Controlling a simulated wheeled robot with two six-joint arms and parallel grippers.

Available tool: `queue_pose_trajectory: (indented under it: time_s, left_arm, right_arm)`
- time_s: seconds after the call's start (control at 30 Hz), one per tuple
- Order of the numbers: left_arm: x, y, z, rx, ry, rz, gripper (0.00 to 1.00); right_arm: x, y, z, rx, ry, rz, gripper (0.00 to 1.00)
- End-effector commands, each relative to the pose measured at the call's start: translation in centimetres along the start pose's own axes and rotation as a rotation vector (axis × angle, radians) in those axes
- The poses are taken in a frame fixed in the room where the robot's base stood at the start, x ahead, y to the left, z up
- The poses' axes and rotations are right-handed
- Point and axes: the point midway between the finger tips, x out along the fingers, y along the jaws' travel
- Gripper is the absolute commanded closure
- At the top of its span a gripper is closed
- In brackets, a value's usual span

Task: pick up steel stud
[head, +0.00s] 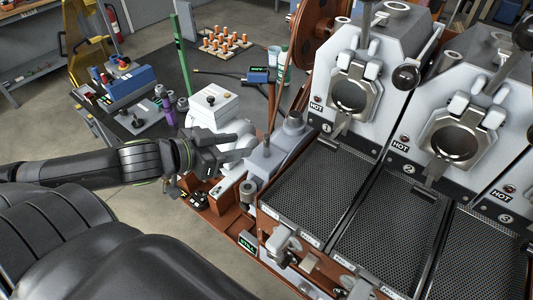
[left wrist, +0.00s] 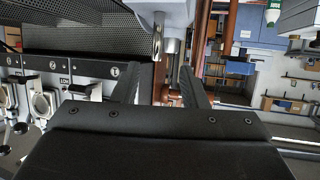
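A short upright steel post, which looks like the steel stud (head: 266,144), rises from a grey housing (head: 278,153) at the left end of the roaster. In the left wrist view, which looks upside down, a shiny steel rod (left wrist: 158,36) shows just beyond the fingertips, roughly in line with the gap. I cannot be sure that it is the same part. My left gripper (head: 246,148) reaches in from the left, with its fingertips just left of the post. Its two fingers (left wrist: 172,78) are apart with nothing between them. My right gripper is not in view.
The roaster's perforated trays (head: 325,197) and hot drum fronts (head: 350,95) stand to the right. A white box (head: 212,104) sits behind my left gripper. A dark table (head: 150,75) with a blue device (head: 130,87) and orange pegs (head: 225,42) is at the back left.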

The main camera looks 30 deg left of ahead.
Motion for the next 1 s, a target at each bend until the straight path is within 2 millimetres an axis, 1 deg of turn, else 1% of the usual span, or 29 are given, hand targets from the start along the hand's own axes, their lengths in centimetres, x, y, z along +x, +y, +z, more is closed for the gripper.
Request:
queue_pose_trajectory:
  time_s: [0.03, 0.3, 0.4, 0.67, 0.87, 1.0]
  left_arm:
    - [0.8, 0.0, 0.3, -0.001, 0.006, -0.001, 0.61]
    - [3.2, 0.0, 0.3, -0.002, 0.005, -0.001, 0.61]
    - [3.8, 0.0, 0.2, -0.001, 0.003, 0.000, 0.61]
    - [4.4, 0.1, 0.0, -0.002, 0.000, 0.002, 0.61]
    - [5.8, 0.3, -0.1, -0.005, 0.005, 0.003, 0.61]
    - [6.8, 0.4, -0.3, -0.006, 0.004, 0.002, 0.61]
  right_arm:
    - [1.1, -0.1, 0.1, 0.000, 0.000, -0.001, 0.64]
    - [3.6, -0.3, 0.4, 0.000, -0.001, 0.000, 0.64]
    - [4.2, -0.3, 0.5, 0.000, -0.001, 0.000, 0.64]
    - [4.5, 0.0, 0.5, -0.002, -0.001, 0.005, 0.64]
    - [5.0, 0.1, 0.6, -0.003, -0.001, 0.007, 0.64]
    - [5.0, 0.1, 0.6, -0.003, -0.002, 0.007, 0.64]
